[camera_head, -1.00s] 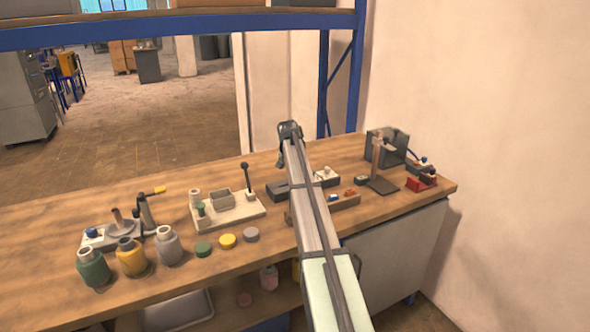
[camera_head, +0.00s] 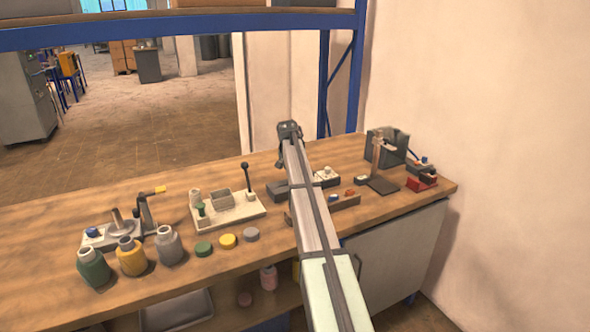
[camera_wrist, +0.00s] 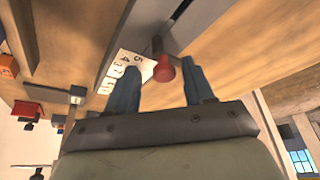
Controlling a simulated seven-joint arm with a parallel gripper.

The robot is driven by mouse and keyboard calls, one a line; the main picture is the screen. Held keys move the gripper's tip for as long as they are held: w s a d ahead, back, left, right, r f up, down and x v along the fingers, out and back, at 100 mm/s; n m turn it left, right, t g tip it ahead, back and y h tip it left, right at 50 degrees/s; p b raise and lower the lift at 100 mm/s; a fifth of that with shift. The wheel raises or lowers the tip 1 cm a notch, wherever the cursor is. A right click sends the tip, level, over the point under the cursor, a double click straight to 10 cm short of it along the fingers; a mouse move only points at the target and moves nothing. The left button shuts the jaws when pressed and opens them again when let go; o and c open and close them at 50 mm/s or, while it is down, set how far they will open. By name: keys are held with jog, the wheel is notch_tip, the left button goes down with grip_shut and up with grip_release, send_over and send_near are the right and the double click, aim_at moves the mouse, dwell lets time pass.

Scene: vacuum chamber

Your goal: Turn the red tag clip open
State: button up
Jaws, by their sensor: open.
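In the wrist view a small red, rounded piece (camera_wrist: 163,70), which looks like the red tag clip, sits on a short stem between my fingers. My gripper (camera_wrist: 160,84) is open, with one blue finger on each side of the red piece and a visible gap on both sides. A white label (camera_wrist: 125,72) with printed numbers lies beside it. In the head view my arm reaches over the wooden bench, and the fingers and this red piece cannot be made out.
The bench (camera_head: 60,230) holds a grey box (camera_head: 388,146), a stand (camera_head: 382,185), a red-based device (camera_head: 422,184) at right, and a pale fixture plate (camera_head: 240,216) with an upright lever. Several jars and round lids stand at the left front. A wall bounds the right side.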

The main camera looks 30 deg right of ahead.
jog(key=v, duration=1.3)
jog(key=shift+s+r, duration=0.2)
jog(key=shift+r, duration=0.1)
jog(key=shift+a, duration=0.2)
